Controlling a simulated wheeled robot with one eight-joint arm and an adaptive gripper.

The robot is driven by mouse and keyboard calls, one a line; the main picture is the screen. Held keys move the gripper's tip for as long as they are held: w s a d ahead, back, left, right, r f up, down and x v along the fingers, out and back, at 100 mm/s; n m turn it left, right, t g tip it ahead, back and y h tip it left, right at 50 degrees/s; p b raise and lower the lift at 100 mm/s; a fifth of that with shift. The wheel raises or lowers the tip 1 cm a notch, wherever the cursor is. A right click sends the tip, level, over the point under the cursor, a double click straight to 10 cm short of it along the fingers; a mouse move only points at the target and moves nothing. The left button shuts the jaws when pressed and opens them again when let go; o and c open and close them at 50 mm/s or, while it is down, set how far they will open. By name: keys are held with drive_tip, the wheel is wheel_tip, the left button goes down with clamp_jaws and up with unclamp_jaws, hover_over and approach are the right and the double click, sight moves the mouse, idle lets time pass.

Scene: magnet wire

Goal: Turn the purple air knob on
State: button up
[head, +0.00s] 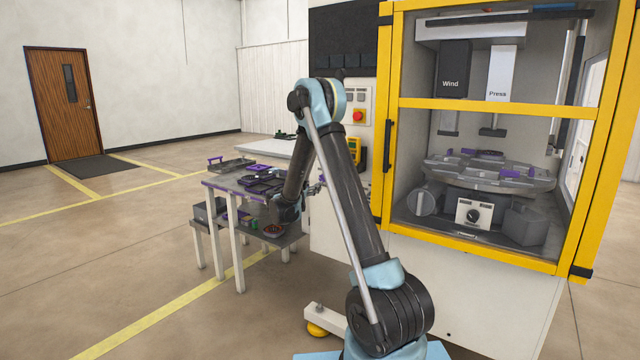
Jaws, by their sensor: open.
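My arm reaches up and over to the left, and its forearm hangs down in front of the machine's left side. My gripper (316,187) is small at the arm's end, close to the white machine front, with its jaws open and partly hidden by the wrist. I cannot make out the purple air knob for certain. It may be hidden behind my arm. No contact between the gripper and a knob can be seen.
A yellow-framed machine (480,105) stands at right, with a control panel and red button (358,116). A low table (222,183) with trays and purple-handled items stands beside my wrist. The floor at left is clear up to the wooden door (64,105).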

drive_tip(key=x, duration=0.8)
drive_tip(key=shift+w, duration=0.2)
drive_tip(key=shift+d, duration=0.1)
drive_tip(key=c, duration=1)
